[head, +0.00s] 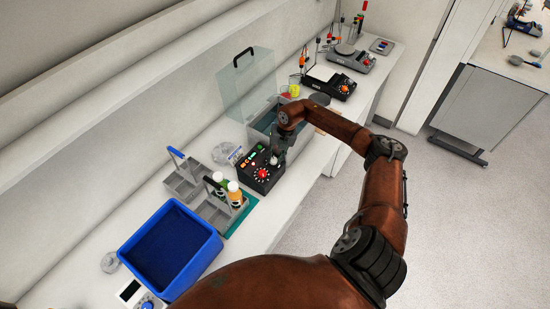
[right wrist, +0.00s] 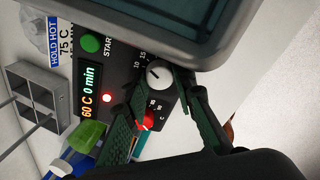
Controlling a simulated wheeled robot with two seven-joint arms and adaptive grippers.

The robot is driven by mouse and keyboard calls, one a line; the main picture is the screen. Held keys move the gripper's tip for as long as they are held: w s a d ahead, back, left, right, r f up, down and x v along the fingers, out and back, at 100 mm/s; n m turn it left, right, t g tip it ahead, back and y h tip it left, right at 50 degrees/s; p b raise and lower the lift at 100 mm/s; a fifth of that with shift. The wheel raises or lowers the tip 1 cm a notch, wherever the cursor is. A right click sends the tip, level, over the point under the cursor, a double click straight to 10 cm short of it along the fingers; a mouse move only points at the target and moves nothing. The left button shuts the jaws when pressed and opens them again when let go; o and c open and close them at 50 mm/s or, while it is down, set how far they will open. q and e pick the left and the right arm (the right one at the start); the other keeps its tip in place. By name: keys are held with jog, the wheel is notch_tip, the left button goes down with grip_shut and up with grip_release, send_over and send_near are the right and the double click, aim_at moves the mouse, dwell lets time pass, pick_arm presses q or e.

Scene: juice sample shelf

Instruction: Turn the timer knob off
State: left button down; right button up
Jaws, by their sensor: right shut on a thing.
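The black control box (head: 252,178) sits at the front end of the water bath on the bench. In the right wrist view, its white timer knob (right wrist: 158,73) has a pointer line and a scale with 10 and 15 beside it. My right gripper (head: 277,159) is at the box; in the right wrist view its fingers (right wrist: 160,80) are shut on the timer knob, one on each side. A red knob (right wrist: 147,120) lies just below, partly behind a finger. The display (right wrist: 90,92) reads 60 C and 0 min. My left gripper is out of view.
The water bath's grey rim (right wrist: 185,50) is close beside the fingers. A blue bin (head: 205,249), grey bottle carriers (head: 182,185) and juice bottles (head: 235,193) stand to the left of the box. A clear lid (head: 245,85) stands behind the bath.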

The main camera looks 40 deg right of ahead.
grip_shut()
jog(key=n+b, duration=0.3)
jog(key=shift+f+n, duration=0.15)
jog(key=shift+n, duration=0.15)
jog(key=n+h+b, duration=0.1)
jog(key=n+b, duration=0.2)
jog(key=n, duration=0.1)
jog(key=shift+n, duration=0.3)
jog(key=n+b, duration=0.3)
jog(key=n, duration=0.2)
jog(key=shift+h, duration=0.4)
jog(key=shift+a+n+b, duration=0.1)
jog(key=shift+n+b, duration=0.95)
jog(key=shift+n, duration=1.05)
jog(key=shift+r, duration=0.2)
